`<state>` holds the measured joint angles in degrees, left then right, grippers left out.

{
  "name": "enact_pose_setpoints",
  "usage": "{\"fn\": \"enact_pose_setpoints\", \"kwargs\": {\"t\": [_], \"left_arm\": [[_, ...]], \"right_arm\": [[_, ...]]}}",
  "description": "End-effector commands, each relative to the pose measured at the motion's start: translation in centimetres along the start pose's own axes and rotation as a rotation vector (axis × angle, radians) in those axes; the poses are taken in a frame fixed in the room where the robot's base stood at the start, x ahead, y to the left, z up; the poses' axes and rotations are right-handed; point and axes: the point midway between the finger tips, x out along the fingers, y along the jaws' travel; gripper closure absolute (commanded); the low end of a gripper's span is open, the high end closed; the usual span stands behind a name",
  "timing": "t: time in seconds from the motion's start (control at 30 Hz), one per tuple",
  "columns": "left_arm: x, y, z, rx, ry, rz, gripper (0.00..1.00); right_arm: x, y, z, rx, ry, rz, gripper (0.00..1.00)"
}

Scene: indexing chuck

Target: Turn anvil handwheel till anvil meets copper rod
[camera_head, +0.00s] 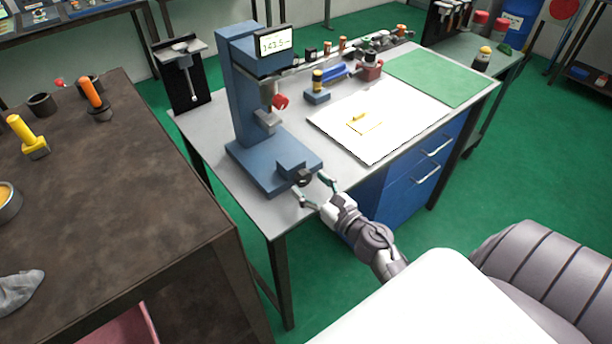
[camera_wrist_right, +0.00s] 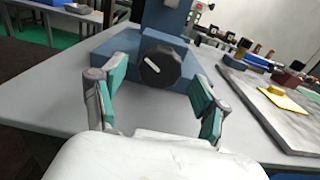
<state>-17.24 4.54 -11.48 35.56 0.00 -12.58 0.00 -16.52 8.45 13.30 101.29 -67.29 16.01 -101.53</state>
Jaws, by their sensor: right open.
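The anvil handwheel is a black ribbed knob with a white mark on the front of the blue machine's base; it shows in the head view (camera_head: 304,177) and large in the right wrist view (camera_wrist_right: 160,67). The blue machine (camera_head: 243,85) stands upright on the grey bench, with a lit display (camera_head: 275,42) on top and a red knob (camera_head: 280,101) on its head. My right gripper (camera_head: 311,188) is open and empty in front of the handwheel, its teal-padded fingers (camera_wrist_right: 158,85) to either side. I cannot make out the copper rod or its gap to the anvil. My left gripper is out of view.
A white board (camera_head: 365,143) with a yellow piece and a green mat (camera_head: 440,77) lie to the right on the bench. Small parts and a blue block (camera_head: 317,97) stand behind. A dark brown table (camera_head: 120,190) is at the left.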

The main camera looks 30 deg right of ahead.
Motion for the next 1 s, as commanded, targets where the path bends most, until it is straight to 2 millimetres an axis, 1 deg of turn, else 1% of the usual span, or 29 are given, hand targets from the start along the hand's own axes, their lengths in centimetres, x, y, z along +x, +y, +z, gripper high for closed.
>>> {"fn": "enact_pose_setpoints", "kwargs": {"t": [0.03,0.1,0.2,0.5,0.77,0.8,0.87,1.0], "left_arm": [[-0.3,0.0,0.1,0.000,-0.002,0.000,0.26],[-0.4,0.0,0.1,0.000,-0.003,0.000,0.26],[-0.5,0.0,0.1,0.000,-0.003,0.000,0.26],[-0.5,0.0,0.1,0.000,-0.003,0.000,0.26],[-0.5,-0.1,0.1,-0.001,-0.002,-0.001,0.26],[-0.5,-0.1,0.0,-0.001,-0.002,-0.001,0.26],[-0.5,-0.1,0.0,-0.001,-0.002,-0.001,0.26],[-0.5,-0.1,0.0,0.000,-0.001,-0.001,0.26]], "right_arm": [[0.7,0.0,0.2,0.002,-0.001,0.000,0.27],[1.3,0.0,0.1,0.002,0.000,0.000,0.27],[1.8,0.0,0.0,0.002,0.000,0.000,0.27],[2.0,0.0,-0.1,0.002,0.001,0.000,0.27],[2.0,0.0,-0.1,0.002,0.001,0.000,0.70],[2.0,0.0,-0.1,0.002,0.001,0.000,0.77],[2.0,0.0,-0.1,0.002,0.001,0.000,0.86],[2.0,0.0,-0.1,0.007,0.001,0.000,0.86]]}}
